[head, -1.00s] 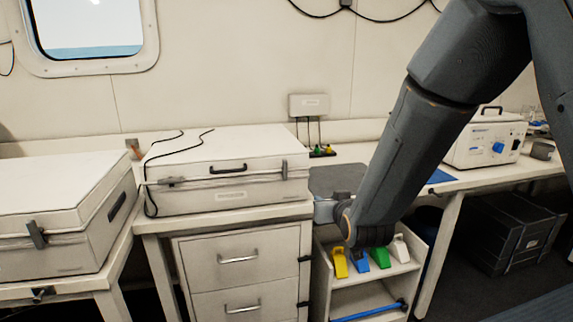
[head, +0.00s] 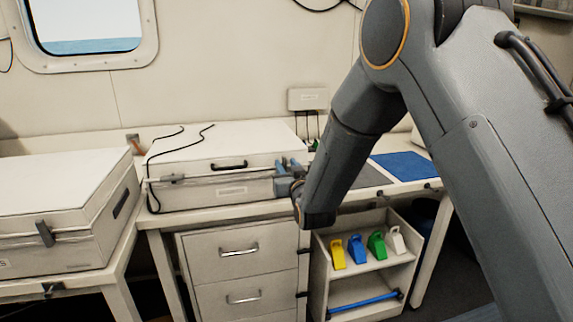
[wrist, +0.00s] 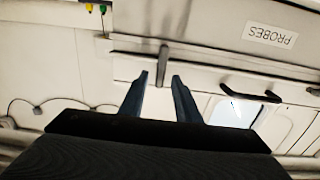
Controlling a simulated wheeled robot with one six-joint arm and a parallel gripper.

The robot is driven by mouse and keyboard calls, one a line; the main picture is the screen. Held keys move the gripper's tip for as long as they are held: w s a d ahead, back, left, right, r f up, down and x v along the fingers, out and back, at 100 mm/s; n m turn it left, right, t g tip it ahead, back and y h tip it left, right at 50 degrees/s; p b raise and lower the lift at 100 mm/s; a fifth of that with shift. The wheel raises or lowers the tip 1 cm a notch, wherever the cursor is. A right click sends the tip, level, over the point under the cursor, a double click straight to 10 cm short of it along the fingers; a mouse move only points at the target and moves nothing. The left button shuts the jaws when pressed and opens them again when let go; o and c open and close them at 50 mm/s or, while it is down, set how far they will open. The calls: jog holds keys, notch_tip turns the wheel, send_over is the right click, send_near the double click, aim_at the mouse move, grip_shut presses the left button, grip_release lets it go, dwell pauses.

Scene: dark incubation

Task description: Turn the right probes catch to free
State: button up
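The white probes case (head: 205,194) sits on the bench in the head view, with a handle (head: 229,165) on its front. Its left catch (head: 172,180) lies sideways at the lid seam. In the upside-down wrist view the PROBES label (wrist: 270,36) shows, and the right catch (wrist: 164,57) is a grey bar standing across the seam. My gripper (wrist: 160,76) is open, its two fingertips short of the catch and to either side of it. In the head view my gripper (head: 288,178) is at the case's front right corner and hides the right catch.
Another white case (head: 70,212) stands on the left bench. Drawers (head: 238,250) are below the probes case. A low shelf (head: 365,262) holds yellow, blue, green and white pieces. A black cable (head: 150,190) runs over the case lid. A blue mat (head: 405,165) lies on the right bench.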

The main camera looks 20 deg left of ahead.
jog(key=shift+w, duration=0.15)
grip_shut()
